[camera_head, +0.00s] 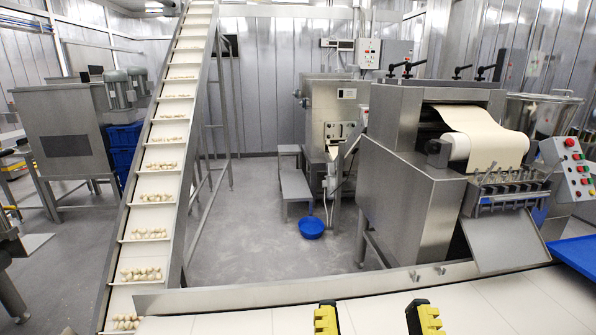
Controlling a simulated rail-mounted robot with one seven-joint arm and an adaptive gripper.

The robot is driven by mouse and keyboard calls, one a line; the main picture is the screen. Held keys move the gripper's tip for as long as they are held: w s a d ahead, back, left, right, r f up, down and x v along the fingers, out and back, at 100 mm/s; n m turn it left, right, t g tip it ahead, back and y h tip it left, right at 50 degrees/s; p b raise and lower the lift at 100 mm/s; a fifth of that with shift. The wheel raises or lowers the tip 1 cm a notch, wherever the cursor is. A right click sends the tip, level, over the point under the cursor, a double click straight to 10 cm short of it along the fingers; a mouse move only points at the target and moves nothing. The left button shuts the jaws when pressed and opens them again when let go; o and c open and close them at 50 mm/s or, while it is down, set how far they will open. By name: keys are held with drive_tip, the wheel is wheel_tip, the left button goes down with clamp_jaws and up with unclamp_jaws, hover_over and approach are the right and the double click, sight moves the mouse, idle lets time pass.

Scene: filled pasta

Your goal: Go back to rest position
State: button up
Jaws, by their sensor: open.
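My gripper (375,318) shows at the bottom edge of the head view, over the white conveyor belt. Only its two black-tipped yellow fingers are visible. They stand well apart with bare belt between them, and nothing is held. The rest of my arm is out of view.
A white belt (273,322) with a metal side rail runs along the front. An inclined conveyor (158,185) carrying filled pasta rises at left. A pasta machine (413,205) with a dough sheet stands at right, near a blue tray (577,254). A blue bowl (311,228) sits on the floor.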

wheel_tip(320, 180, up, 33)
drive_tip(key=p, duration=3)
